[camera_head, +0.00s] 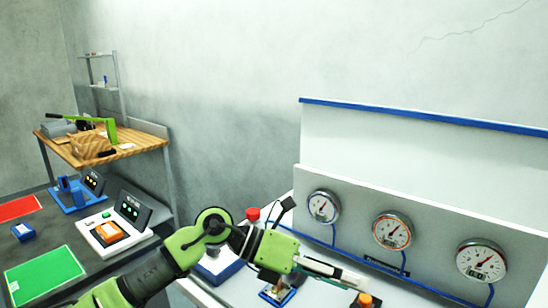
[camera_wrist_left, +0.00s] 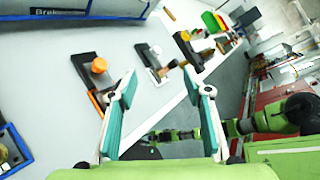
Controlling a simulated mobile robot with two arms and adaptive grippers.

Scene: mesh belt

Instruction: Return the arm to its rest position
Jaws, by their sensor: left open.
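My left arm, green and black, comes in from the lower left in the head view. Its gripper (camera_head: 335,272) is over the white bench (camera_head: 215,292) in front of the gauge panel. In the left wrist view the two teal-padded fingers of the gripper (camera_wrist_left: 166,88) are spread apart with nothing between them. Beyond the fingertips lie the pale bench top and several small fixtures. My right gripper does not show in either view.
A grey panel with three round gauges (camera_head: 393,231) stands behind the bench. An orange-knobbed fixture (camera_head: 364,300) is close to the gripper. A red button (camera_head: 253,214) stands near the arm. A dark table at left bears a green mat (camera_head: 45,275) and a scale-like device (camera_head: 112,232).

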